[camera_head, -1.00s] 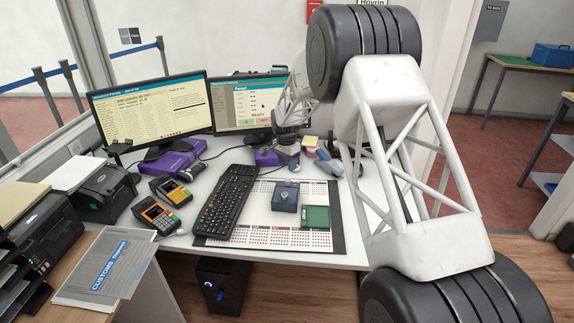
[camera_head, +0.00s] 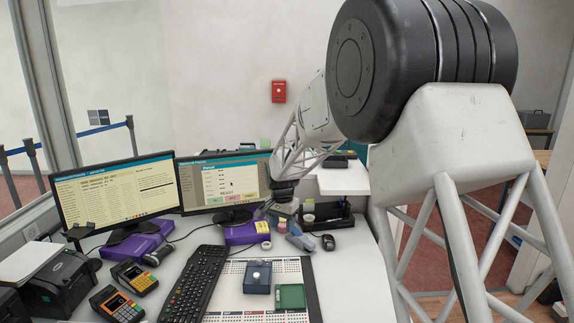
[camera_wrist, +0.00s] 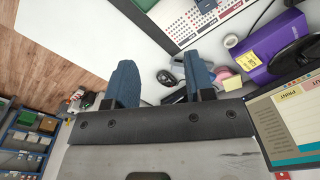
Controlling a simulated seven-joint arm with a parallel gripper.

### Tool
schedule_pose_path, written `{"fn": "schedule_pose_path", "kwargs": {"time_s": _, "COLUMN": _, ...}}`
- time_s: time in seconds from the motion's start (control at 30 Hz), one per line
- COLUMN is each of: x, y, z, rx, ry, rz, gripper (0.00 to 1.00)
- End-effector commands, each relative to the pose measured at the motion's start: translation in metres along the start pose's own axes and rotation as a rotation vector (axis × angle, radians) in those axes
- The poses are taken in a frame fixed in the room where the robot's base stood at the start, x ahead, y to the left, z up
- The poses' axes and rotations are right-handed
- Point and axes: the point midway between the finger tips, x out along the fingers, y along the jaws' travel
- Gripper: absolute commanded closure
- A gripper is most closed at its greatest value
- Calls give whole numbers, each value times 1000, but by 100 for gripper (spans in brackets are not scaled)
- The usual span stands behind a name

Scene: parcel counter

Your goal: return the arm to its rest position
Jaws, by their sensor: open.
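My gripper (camera_wrist: 161,72) is open in the wrist view, with two blue fingers spread apart and nothing between them. In the head view my gripper (camera_head: 284,210) is small, at the end of my white lattice arm, in front of the right monitor's edge and above the back of the counter. The large black joint and white link of my arm fill the right side of the head view.
Two monitors (camera_head: 107,200) stand at the back. A keyboard (camera_head: 194,284), a blue box with a knob (camera_head: 257,280) and a green tray (camera_head: 291,297) are on the counter. Card terminals (camera_head: 131,276) lie left. A desk organiser (camera_head: 326,218) and mouse (camera_head: 328,242) sit behind.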

Motion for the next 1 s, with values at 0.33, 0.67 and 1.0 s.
{"fn": "schedule_pose_path", "kwargs": {"time_s": 0.33, "x": -62, "y": 77, "z": 36, "rx": -75, "ry": 26, "rz": -22, "gripper": 51}}
{"fn": "schedule_pose_path", "kwargs": {"time_s": 0.67, "x": -105, "y": 148, "z": 79, "rx": -148, "ry": 53, "rz": -38, "gripper": 51}}
{"fn": "schedule_pose_path", "kwargs": {"time_s": 1.0, "x": -135, "y": 220, "z": 132, "rx": -224, "ry": 82, "rz": -51, "gripper": 51}}
